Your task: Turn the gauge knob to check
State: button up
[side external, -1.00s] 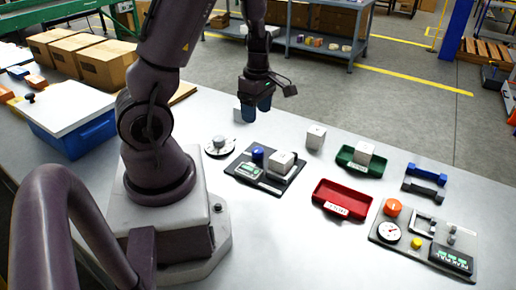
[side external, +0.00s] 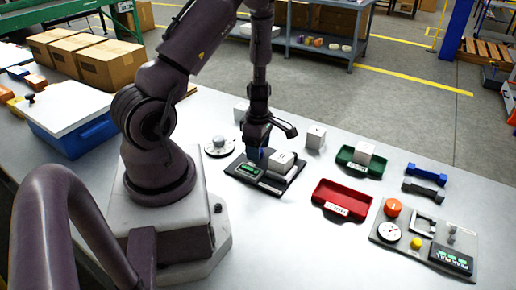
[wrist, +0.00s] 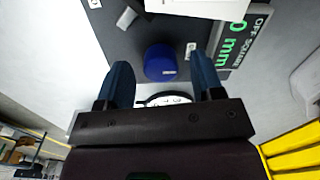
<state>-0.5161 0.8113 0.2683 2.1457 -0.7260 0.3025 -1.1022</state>
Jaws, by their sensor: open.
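The blue gauge knob (wrist: 160,63) stands on the dark gauge board (wrist: 150,32), between my open fingers in the wrist view. My gripper (wrist: 162,66) is open, pointing down, with a gap visible on both sides of the knob. In the side view, my gripper (side external: 257,154) is over the back left part of the gauge board (side external: 242,178) and hides the knob. The green-lettered display (wrist: 247,38) beside the knob reads "0 mm OFF SQUARE". A white carton (side external: 281,159) sits on the board, right of my gripper.
A round dial stand (side external: 219,147) is left of the board. A red tray (side external: 342,199) and a green tray (side external: 350,165) with a carton stand to the right. A second gauge board (side external: 415,258) lies far right.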

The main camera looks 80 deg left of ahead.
jog(key=shift+f, duration=0.35)
jog(key=c, duration=0.9)
